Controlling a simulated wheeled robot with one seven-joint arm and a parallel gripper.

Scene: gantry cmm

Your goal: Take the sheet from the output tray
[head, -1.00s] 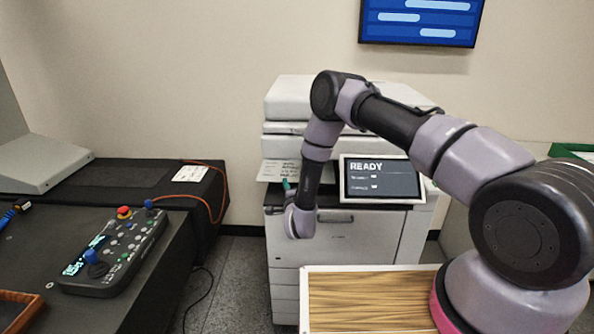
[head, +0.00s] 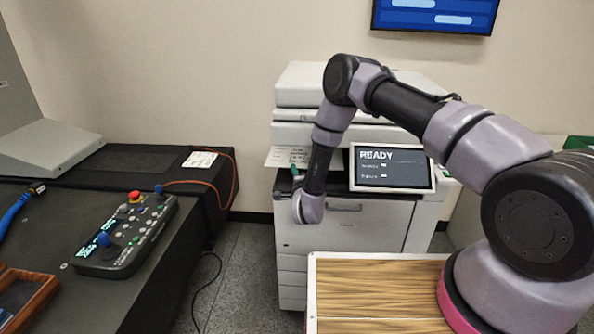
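The printer (head: 392,228) stands by the wall, its screen (head: 391,167) reading READY. A white sheet (head: 280,156) with printed lines shows in the output slot on the printer's left side, its edge sticking out to the left. My arm bends down in front of the slot, and its wrist covers part of the opening. Of my gripper (head: 298,160) only a small teal part shows, beside the sheet. The fingertips are too small and hidden to tell whether they are open or touch the sheet.
A dark table on the left bears a control box (head: 128,236) with a red button, an orange cable and a white paper (head: 200,159). A wood-topped surface (head: 375,285) lies in front of the printer.

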